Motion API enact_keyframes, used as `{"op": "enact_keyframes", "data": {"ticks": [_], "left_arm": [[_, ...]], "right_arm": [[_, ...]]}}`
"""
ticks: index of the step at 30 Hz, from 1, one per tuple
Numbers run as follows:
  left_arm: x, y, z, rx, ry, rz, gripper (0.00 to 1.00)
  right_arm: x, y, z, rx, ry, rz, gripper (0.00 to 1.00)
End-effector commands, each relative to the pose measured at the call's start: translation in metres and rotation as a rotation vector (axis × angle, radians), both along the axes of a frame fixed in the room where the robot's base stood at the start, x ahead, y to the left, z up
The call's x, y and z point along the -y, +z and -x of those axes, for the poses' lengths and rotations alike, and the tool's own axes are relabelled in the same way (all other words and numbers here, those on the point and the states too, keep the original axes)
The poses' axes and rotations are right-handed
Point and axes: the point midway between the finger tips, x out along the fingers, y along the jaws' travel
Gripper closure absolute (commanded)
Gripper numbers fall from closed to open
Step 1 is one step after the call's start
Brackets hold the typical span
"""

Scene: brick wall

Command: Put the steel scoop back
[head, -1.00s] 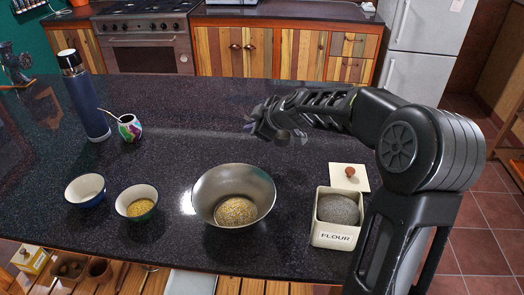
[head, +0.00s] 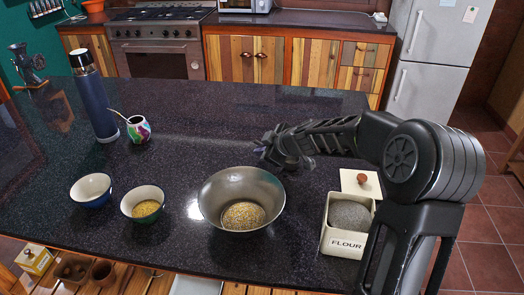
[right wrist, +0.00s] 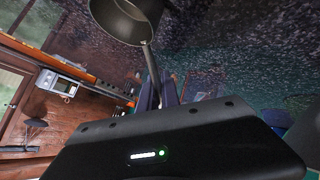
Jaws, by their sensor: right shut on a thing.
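The steel scoop (right wrist: 128,18) shows at the top of the right wrist view, its handle (right wrist: 153,68) running down between my fingers. My right gripper (right wrist: 158,95) is shut on that handle. In the head view my right gripper (head: 275,150) is above the counter, just beyond the far rim of a steel bowl (head: 213,205). The scoop cannot be made out clearly there, being mostly hidden by the gripper. My left gripper is not in view.
A flour tin (head: 344,243), open and filled, stands right of the bowl, with its knobbed lid (head: 350,184) behind. Two small bowls (head: 90,190) (head: 145,203) stand left. A blue flask (head: 95,108) and a colourful cup (head: 138,130) stand farther back. The counter's middle (head: 240,110) is clear.

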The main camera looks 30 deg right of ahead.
Motion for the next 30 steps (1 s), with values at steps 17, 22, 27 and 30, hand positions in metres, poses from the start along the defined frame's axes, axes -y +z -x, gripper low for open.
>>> {"op": "enact_keyframes", "data": {"ticks": [17, 22, 27, 30], "left_arm": [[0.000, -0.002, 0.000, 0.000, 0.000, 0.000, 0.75], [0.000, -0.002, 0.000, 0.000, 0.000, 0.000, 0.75], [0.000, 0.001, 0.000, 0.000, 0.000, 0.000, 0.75], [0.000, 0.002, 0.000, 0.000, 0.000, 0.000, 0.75]], "right_arm": [[0.000, -0.001, 0.000, 0.000, 0.000, 0.000, 0.71], [0.000, -0.001, 0.000, 0.000, 0.000, 0.000, 0.71], [0.001, 0.004, 0.002, 0.001, 0.000, 0.000, 0.71], [0.002, 0.013, 0.011, 0.004, 0.000, 0.001, 0.71]]}}
